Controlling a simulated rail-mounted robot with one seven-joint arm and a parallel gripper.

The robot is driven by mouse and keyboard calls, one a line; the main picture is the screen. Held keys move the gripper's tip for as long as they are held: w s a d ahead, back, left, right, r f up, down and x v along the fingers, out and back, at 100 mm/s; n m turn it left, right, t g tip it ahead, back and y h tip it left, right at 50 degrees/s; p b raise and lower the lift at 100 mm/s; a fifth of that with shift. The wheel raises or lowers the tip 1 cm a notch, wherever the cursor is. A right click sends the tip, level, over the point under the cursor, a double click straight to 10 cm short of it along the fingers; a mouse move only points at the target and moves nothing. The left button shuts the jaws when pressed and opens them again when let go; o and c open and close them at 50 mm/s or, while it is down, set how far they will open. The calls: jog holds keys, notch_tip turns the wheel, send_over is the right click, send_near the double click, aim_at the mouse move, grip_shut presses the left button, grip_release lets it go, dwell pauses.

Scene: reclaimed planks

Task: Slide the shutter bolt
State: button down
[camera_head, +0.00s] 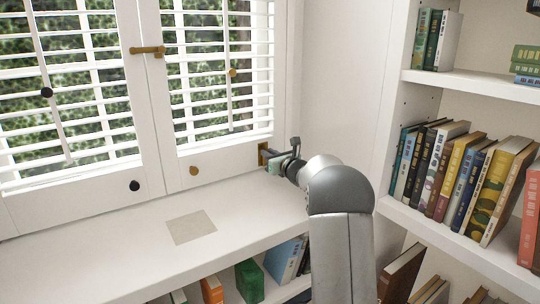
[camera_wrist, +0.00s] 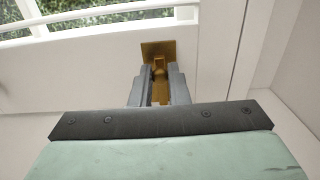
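The shutter bolt shows as a brass fitting (camera_head: 263,155) low at the right edge of the right shutter, partly hidden by my gripper in the head view. In the wrist view its square brass plate (camera_wrist: 159,48) is fixed to the white wood, with a brass part standing out from it. My gripper (camera_head: 268,153) reaches it from the right.
A brass catch (camera_head: 148,51) spans the two shutters higher up. Black and brass knobs dot the shutters. The white sill (camera_head: 130,250) is clear except for a flat beige square (camera_head: 191,227). A bookcase (camera_head: 470,85) with books stands close on the right.

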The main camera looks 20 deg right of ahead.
jog(key=shift+f+b, duration=1.2)
jog(key=shift+f, duration=0.15)
jog(key=shift+r, duration=0.1)
jog(key=c, duration=1.4)
grip_release()
jog(key=shift+s, duration=0.2)
jog(key=s+p, duration=0.1)
jog(key=s, duration=0.4)
jog(key=s+d+p, duration=0.1)
jog(key=s, duration=0.5)
jog(key=s+d+p, duration=0.1)
jog(key=s, duration=0.5)
jog(key=shift+d, duration=0.25)
